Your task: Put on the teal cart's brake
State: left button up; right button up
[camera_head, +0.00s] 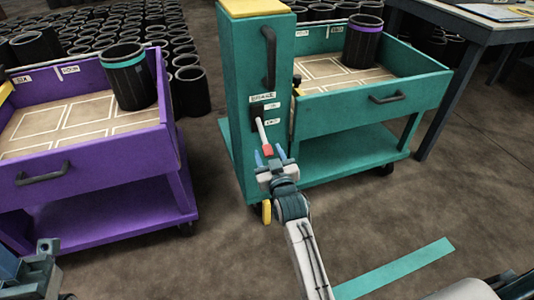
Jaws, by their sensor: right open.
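The teal cart (236,120) stands right of centre, with a tall post at its near left corner. The brake lever (262,131) comes out of a dark slot in the post, under a BRAKE label. Its pale shaft slants down to a red tip. My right gripper (269,156) is open, with its blue fingertips on either side of the red tip. I cannot tell whether they touch it. The small labels beside the slot are too small to read surely. Part of my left gripper (42,252) shows at the lower left; its jaws are unclear.
A purple cart (90,150) with a black, teal-banded sleeve (128,78) stands at left. A black, purple-banded sleeve (361,45) stands in the teal cart's tray. Many black sleeves stand behind. A table (470,22) is at upper right. A teal floor strip (395,270) lies in front.

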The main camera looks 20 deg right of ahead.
jog(key=shift+w, duration=1.1)
grip_shut()
